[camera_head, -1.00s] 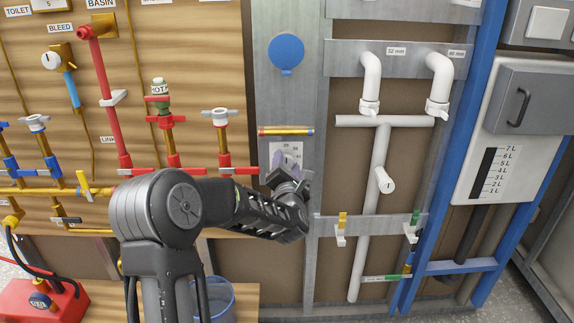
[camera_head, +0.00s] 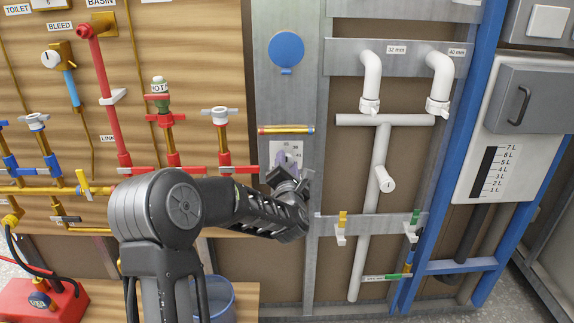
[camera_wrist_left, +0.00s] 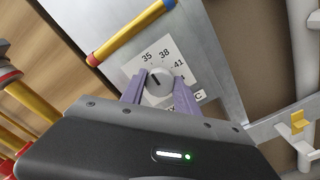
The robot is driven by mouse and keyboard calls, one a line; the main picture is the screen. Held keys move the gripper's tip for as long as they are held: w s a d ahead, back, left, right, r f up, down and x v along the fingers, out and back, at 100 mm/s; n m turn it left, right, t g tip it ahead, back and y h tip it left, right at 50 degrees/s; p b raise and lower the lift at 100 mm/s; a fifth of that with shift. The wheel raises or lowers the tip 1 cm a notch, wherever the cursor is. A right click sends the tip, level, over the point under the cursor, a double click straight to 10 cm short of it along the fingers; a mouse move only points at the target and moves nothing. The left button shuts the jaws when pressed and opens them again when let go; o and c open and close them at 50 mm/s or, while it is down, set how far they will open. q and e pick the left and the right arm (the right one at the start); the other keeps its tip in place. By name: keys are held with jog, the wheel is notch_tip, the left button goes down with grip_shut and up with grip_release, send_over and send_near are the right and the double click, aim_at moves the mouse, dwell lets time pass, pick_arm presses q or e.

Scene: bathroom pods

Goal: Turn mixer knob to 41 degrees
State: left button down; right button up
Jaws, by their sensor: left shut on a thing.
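The mixer knob (camera_wrist_left: 158,80) is a round grey-white knob with a dark pointer line, on a white dial plate (camera_wrist_left: 133,71) marked 35, 38, 41 and more, partly covered. In the left wrist view its pointer leans up and left, toward the 35 side. My left gripper (camera_wrist_left: 157,88) is shut on the knob, with a purple finger on either side of it. In the head view the left gripper (camera_head: 288,165) is at the dial plate (camera_head: 279,147), and the knob itself is mostly hidden there. My right gripper is not in view.
A copper tube with red and blue ends (camera_head: 286,131) runs just above the dial. A blue disc (camera_head: 286,51) is higher on the grey panel. Red and brass pipes with valves (camera_head: 221,140) stand to the left. White waste pipes (camera_head: 372,190) stand to the right.

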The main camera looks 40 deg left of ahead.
pick_arm(q)
jog(key=m+b, duration=0.3)
jog(key=shift+f+m+b, duration=0.2)
jog(key=shift+m+b, duration=0.1)
jog(key=m+b, duration=0.1)
jog(key=m, duration=0.2)
jog(key=shift+m+b, duration=0.3)
jog(key=shift+b, duration=0.1)
jog(key=shift+m, duration=0.9)
jog(key=m, duration=0.2)
jog(key=shift+d+m+b, duration=0.1)
jog(key=shift+m+b, duration=0.2)
jog(key=shift+m, duration=0.1)
jog(key=m, duration=0.5)
jog(key=shift+m+p, duration=0.3)
jog(key=shift+p, duration=0.05)
jog(key=c, duration=0.9)
grip_release()
